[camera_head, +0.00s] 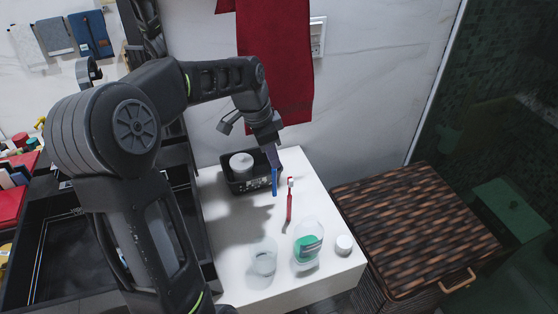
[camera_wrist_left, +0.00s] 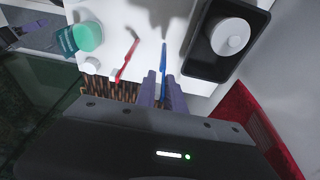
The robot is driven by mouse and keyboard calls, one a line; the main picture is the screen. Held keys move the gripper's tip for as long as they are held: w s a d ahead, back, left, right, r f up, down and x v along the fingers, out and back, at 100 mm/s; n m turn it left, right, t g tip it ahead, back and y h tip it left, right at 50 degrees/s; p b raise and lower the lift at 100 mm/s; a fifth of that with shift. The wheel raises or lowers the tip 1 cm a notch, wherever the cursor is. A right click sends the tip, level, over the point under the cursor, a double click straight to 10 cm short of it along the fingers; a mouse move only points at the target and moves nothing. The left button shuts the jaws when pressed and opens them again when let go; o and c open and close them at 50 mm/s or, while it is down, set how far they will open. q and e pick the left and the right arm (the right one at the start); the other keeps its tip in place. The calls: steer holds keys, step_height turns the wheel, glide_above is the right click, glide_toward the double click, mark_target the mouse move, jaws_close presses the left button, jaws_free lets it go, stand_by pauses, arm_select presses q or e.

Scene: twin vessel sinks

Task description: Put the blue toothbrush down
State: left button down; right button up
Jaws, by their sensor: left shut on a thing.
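The blue toothbrush (camera_head: 274,182) hangs roughly upright from my left gripper (camera_head: 272,154), above the white counter (camera_head: 235,265) between the black tray and the red toothbrush. In the left wrist view the purple fingers of my left gripper (camera_wrist_left: 156,88) are shut on the blue toothbrush (camera_wrist_left: 163,62), which points away from them. A red toothbrush (camera_head: 290,200) with a white head lies on the counter just right of it. A dark part with purple fingers at the left edge of the left wrist view looks like my right gripper (camera_wrist_left: 12,32); its jaws are unclear.
A black tray (camera_head: 236,186) with a white round jar (camera_head: 241,162) stands behind left. A clear glass (camera_head: 263,260), a green-filled cup (camera_head: 307,245) and a small white jar (camera_head: 344,244) stand at the front. A wicker hamper (camera_head: 410,240) is right. Red towels (camera_head: 272,60) hang behind.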

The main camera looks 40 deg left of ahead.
mark_target(274, 171)
arm_select(q)
steer(key=shift+w, duration=0.1)
steer(key=shift+w+d, duration=0.2)
steer(key=shift+d, duration=0.05)
steer(key=p+x, duration=0.1)
steer(key=x, duration=0.2)
steer(key=shift+f, duration=0.35)
steer(key=shift+f, duration=0.1)
steer(key=c, duration=1.4)
jaws_free()
steer(key=shift+c, duration=0.2)
